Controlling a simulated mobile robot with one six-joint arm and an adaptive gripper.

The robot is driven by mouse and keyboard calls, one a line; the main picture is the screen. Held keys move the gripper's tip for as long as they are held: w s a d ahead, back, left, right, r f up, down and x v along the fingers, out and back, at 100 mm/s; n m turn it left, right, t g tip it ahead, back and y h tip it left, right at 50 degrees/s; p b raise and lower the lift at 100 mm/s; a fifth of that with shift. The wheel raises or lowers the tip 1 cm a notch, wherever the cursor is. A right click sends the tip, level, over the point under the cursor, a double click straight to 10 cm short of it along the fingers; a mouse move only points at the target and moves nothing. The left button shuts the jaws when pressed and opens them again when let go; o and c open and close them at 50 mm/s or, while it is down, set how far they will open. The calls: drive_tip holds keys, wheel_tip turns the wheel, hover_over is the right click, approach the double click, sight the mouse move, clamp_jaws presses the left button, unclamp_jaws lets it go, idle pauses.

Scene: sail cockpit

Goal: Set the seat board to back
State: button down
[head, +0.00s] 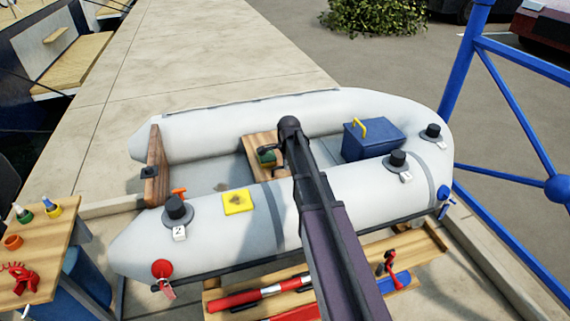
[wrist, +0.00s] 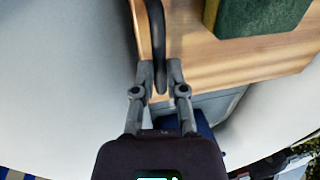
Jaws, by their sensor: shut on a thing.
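The seat board (head: 258,143) is a light wooden plank lying across the middle of the grey inflatable dinghy (head: 228,233). In the wrist view the board (wrist: 222,58) fills the upper middle. A dark curved handle (wrist: 156,30) stands at its edge. My gripper (wrist: 161,82) is shut on the lower end of this handle. A green sponge-like block (wrist: 258,14) with a tan part lies on the board; it also shows in the head view (head: 267,157). In the head view my arm hides part of the board and most of my gripper.
A blue box (head: 368,141) with a yellow handle stands in the dinghy, right of the board. A wooden transom (head: 156,167) closes the left end. Black capped fittings (head: 177,210) and a yellow patch (head: 238,201) sit on the near tube. A blue frame (head: 510,90) stands at right.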

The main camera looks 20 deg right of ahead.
drive_tip(key=shift+s+a, duration=0.15)
drive_tip(key=shift+a, duration=0.3)
drive_tip(key=c, duration=0.7)
unclamp_jaws()
drive_tip(key=shift+d, duration=0.2)
drive_tip(key=shift+r, duration=0.1)
